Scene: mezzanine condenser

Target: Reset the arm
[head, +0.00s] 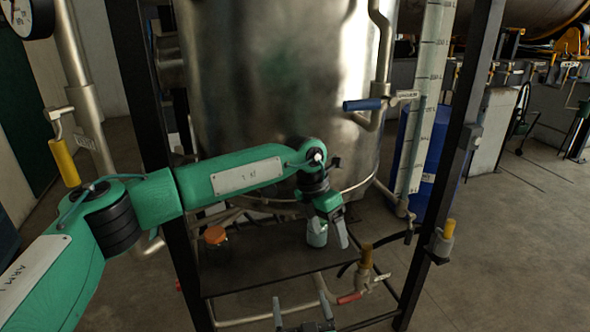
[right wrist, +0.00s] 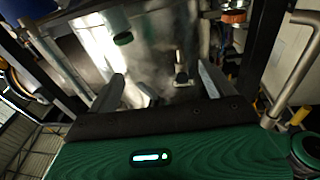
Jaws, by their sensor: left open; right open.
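My left arm (head: 230,178) reaches in from the left, across the front of the steel tank. My left gripper (head: 329,236) points down over the dark shelf and is open. A pale jar with a greenish lid (head: 316,238) stands at its fingers; I cannot tell whether they touch it. My right gripper (head: 302,314) shows only by its fingertips at the bottom edge in the head view.
An orange-lidded jar (head: 215,236) stands on the shelf (head: 265,262) to the left. Black frame posts (head: 452,150) flank the steel tank (head: 275,75). A blue-handled valve (head: 364,104) sticks out above.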

